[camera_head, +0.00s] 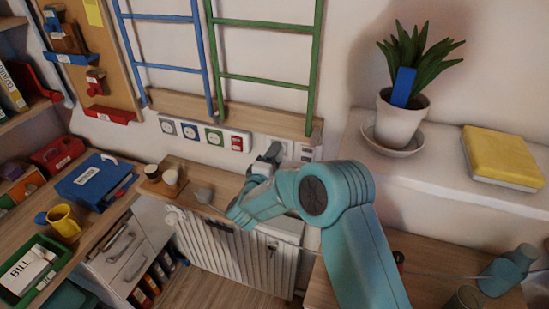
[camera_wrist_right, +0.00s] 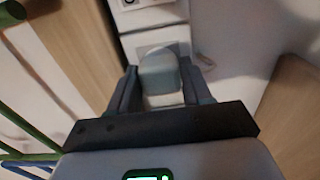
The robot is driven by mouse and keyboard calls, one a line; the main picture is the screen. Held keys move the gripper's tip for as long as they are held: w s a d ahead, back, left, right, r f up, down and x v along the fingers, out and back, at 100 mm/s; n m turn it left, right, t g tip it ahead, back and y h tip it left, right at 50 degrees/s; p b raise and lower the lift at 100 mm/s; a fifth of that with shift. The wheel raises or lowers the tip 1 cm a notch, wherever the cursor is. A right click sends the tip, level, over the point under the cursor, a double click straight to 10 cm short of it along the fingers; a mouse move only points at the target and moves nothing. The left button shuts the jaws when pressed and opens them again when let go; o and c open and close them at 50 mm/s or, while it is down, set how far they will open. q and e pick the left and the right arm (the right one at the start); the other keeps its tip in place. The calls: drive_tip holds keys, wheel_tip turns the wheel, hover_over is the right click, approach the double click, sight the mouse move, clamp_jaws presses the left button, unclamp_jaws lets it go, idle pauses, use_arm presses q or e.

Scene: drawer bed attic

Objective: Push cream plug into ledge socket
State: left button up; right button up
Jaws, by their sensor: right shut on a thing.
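The cream plug (camera_wrist_right: 159,74) is a pale rounded block between the two dark fingers of my right gripper (camera_wrist_right: 162,92) in the wrist view. The gripper is shut on it. A pale square socket plate (camera_wrist_right: 131,43) on the wall lies directly behind the plug. The plug overlaps the plate's middle, so I cannot tell whether it is seated or just in front. In the head view my right gripper (camera_head: 273,153) is at the wall, at the right part of the socket row. The plug is hidden there. My left gripper is not in view.
Several other sockets (camera_head: 190,132) line the wall to the left, and a switch plate (camera_head: 305,152) is to the right. A wooden ledge (camera_head: 185,197) with cups sits above a white radiator (camera_head: 225,250). A potted plant (camera_head: 400,120) stands on the right shelf.

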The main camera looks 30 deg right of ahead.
drive_tip(key=shift+w+d+b, duration=0.35)
drive_tip(key=shift+d+b, duration=0.05)
drive_tip(key=shift+b, duration=0.05)
drive_tip(key=o, duration=1)
drive_tip(key=shift+o, duration=0.2)
drive_tip(key=shift+s+a, duration=0.15)
drive_tip(key=shift+a, duration=0.1)
drive_tip(key=b+v, duration=0.4)
drive_tip(key=v, duration=1.1)
drive_tip(key=shift+s+a, duration=0.2)
drive_tip(key=shift+s, duration=0.1)
